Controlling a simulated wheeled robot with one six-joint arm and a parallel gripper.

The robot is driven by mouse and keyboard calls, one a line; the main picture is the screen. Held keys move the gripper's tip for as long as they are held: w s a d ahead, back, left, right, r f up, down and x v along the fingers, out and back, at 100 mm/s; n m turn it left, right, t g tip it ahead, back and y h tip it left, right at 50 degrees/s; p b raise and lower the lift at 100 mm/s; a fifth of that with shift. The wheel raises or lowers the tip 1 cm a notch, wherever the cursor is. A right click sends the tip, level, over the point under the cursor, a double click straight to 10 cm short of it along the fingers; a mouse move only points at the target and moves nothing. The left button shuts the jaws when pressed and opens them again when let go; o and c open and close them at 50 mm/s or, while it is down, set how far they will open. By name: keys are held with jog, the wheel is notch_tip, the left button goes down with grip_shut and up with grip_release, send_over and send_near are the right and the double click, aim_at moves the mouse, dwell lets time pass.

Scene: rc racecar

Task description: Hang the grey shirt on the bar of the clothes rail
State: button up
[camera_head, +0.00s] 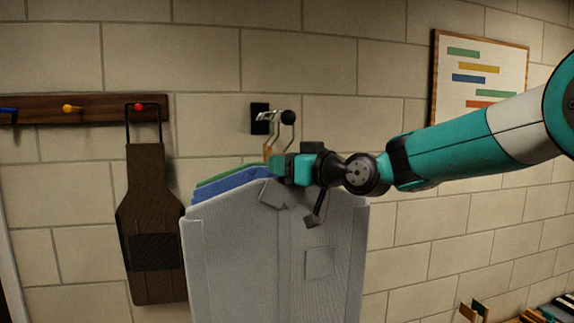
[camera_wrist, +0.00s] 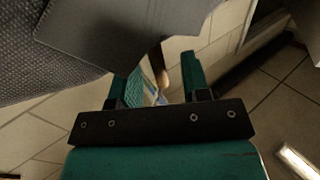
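The grey shirt (camera_head: 235,250) hangs upright at the centre of the head view, in front of the other shirts. The clothes rail's bar ends in a black ball (camera_head: 288,117) and comes out from a black wall plate (camera_head: 260,125). Metal hanger hooks are at the bar; I cannot tell whether the grey shirt's hook rests on it. My gripper (camera_head: 284,168) is at the shirt's collar, just below the hooks. In the wrist view its fingers (camera_wrist: 168,80) are apart, with a brown hanger part (camera_wrist: 157,62) between them and a gap visible. Grey cloth (camera_wrist: 130,30) is at upper left.
A blue shirt (camera_head: 228,185) and a green shirt (camera_head: 225,176) hang close behind the grey one. At left a dark apron (camera_head: 155,205) hangs from a wooden peg rack (camera_head: 90,108). A framed board (camera_head: 482,72) is on the wall at right. Items lie low at right.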

jog(key=shift+f, duration=0.15)
jog(key=b+v, duration=0.9)
jog(key=v, duration=0.8)
jog(key=s+a+f+m+g+h, duration=0.15)
jog(key=s+f+g+h, duration=0.4)
jog(key=s+f, duration=0.8)
jog(key=s+d+f+m+g+h, duration=0.1)
jog(key=s+d+f+g+h, duration=0.3)
jog(key=s+f, duration=0.8)
jog(key=shift+s+d+g+p, duration=0.3)
jog(key=shift+s+d+g, duration=0.35)
jog(key=shift+d+g, duration=0.35)
jog(key=shift+m, duration=0.25)
